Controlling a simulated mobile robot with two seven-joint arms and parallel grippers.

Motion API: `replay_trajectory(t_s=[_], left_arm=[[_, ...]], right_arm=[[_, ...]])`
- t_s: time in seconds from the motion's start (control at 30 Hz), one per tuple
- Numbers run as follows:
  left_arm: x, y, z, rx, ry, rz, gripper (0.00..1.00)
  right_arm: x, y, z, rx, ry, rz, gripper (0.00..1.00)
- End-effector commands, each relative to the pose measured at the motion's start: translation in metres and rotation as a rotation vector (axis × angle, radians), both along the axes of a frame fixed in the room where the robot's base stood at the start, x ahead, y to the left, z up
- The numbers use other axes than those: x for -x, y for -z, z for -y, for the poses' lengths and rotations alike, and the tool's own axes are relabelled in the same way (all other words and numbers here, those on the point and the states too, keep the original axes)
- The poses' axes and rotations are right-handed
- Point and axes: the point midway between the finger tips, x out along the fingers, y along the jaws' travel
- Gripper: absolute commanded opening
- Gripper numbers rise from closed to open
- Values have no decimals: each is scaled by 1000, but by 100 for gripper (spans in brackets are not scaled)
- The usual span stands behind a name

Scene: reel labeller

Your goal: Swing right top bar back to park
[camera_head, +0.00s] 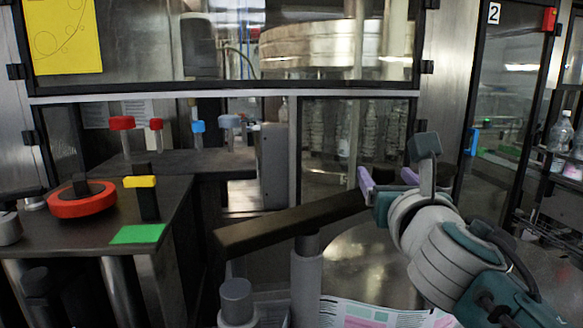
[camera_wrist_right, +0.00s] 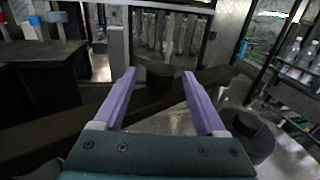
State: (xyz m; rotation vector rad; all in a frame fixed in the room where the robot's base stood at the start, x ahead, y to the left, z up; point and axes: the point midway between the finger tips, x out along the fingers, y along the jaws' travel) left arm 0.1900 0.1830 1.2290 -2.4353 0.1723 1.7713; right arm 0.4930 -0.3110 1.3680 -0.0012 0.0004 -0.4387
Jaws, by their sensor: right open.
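The right top bar (camera_head: 285,220) is a long dark bar on a grey upright post (camera_head: 306,270), slanting from lower left to upper right. My right gripper (camera_head: 386,177) is at the bar's far right end, its purple fingers apart. In the right wrist view, the bar (camera_wrist_right: 60,137) crosses behind the fingers. A short dark round knob (camera_wrist_right: 160,77) stands on it, between and just beyond the fingertips. I cannot tell whether a finger touches it. My left gripper is not in view.
A dark table (camera_head: 75,225) at left holds a red-rimmed reel (camera_head: 82,199), a yellow-topped block (camera_head: 146,195) and a green pad (camera_head: 138,234). A grey round post (camera_head: 236,302) stands at the front. Framed glass panels close off the back; bottles (camera_head: 561,133) stand at right.

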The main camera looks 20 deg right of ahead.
Motion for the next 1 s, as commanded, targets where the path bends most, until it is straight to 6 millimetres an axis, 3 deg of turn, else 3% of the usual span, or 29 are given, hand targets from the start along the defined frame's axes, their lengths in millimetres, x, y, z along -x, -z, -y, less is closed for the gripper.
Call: replay_trajectory(t_s=[0.2,0.53,1.0], left_arm=[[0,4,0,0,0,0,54],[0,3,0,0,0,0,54],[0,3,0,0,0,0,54]], right_arm=[[-19,0,9,0,1,1,74],[-21,0,10,-1,0,0,72],[-21,0,10,-1,0,0,20]])
